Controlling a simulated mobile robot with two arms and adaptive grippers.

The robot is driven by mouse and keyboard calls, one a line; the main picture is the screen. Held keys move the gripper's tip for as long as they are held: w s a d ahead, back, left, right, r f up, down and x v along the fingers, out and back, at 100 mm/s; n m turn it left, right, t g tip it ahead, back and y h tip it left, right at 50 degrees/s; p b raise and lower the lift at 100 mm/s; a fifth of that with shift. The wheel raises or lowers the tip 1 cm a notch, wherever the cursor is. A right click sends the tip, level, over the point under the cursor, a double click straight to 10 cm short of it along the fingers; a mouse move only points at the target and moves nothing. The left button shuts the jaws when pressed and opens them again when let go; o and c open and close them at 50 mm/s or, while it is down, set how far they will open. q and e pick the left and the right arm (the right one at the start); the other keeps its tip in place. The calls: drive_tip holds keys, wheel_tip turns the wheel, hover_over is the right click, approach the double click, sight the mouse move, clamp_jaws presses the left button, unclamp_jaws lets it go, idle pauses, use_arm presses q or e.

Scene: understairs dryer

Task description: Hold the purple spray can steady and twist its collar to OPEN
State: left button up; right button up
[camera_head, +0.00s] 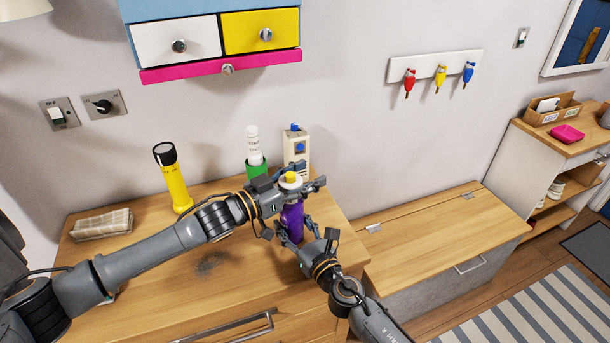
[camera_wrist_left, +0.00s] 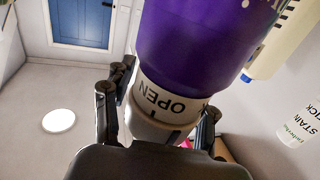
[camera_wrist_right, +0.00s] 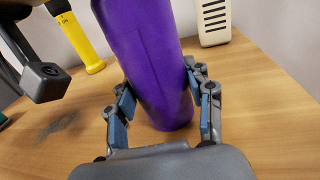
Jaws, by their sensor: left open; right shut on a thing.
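The purple spray can (camera_head: 292,222) stands upright on the wooden cabinet top, with a white collar and a yellow top. My right gripper (camera_head: 290,234) is shut on the can's lower body; the right wrist view shows its fingers on both sides of the purple can (camera_wrist_right: 155,60). My left gripper (camera_head: 297,185) is open at the collar height. In the left wrist view its fingers stand on either side of the white collar (camera_wrist_left: 165,105), which bears the word OPEN and a dark mark line. Whether the fingers touch the collar cannot be told.
A yellow flashlight (camera_head: 174,180), a green-and-white stain stick (camera_head: 255,160) and a cream box-like device (camera_head: 296,148) stand behind the can. A folded cloth (camera_head: 102,224) lies at left. A dark smudge (camera_head: 210,263) marks the cabinet top (camera_head: 160,275). A wall drawer unit (camera_head: 215,40) hangs above.

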use_arm(q)
drive_tip(key=shift+c, duration=0.4)
drive_tip(key=c, duration=0.9)
drive_tip(key=shift+c, duration=0.5)
use_arm(e)
drive_tip(key=shift+d, duration=0.1)
